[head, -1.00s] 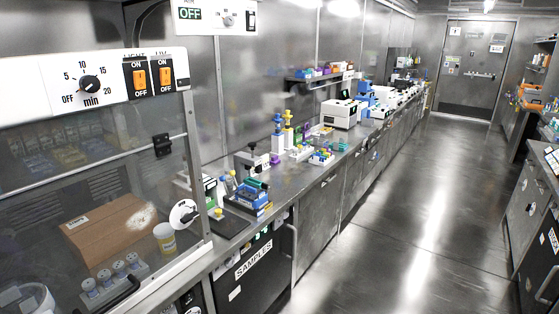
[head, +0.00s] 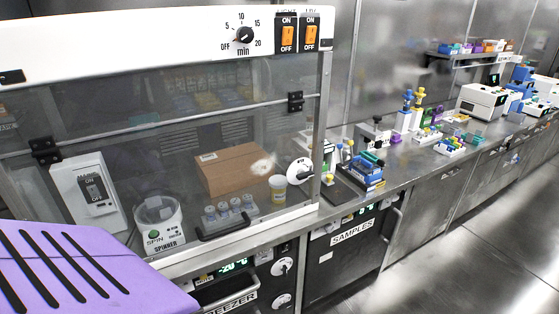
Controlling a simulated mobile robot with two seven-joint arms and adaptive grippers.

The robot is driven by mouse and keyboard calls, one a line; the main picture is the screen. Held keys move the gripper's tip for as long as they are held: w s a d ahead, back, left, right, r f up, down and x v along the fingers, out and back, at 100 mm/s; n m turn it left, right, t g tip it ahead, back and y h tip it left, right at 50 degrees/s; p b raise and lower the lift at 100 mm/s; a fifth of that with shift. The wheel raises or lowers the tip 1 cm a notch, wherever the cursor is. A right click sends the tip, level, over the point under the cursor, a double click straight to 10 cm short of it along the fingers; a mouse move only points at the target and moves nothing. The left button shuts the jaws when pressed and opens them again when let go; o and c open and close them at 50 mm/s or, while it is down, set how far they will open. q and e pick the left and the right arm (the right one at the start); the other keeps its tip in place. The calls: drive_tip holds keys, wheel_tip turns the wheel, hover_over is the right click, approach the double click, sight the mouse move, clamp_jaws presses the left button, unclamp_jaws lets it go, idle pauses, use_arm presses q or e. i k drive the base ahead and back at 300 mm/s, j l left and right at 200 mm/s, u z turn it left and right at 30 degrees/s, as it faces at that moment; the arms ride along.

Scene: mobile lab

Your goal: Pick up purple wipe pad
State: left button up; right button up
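I cannot make out for certain which item is the purple wipe pad. A small purple item (head: 396,138) lies on the steel bench, right of the blue tube rack. A purple-looking rack (head: 438,113) stands farther back near the wall. A large purple surface with black slots (head: 75,270) fills the lower left corner, very close to the camera; I cannot tell what it belongs to. Neither of my grippers is in view.
A glass-fronted cabinet (head: 170,28) holds a cardboard box (head: 228,172), a spinner (head: 158,225) and a yellow-labelled jar (head: 278,190). The steel bench (head: 415,172) runs right with a blue tube rack (head: 366,172) and white machines (head: 482,102). Clear floor (head: 480,240) lies at lower right.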

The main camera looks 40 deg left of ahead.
sight(396, 139)
drive_tip(key=i+l+u, duration=0.1)
drive_tip(key=i+l, duration=0.15)
drive_tip(key=i, duration=0.25)
drive_tip(key=i+l+u, duration=0.1)
drive_tip(key=i+l, duration=0.15)
drive_tip(key=i, duration=0.25)
drive_tip(key=i+l+u, duration=0.1)
drive_tip(key=i+l, duration=0.2)
drive_tip(key=i, duration=0.15)
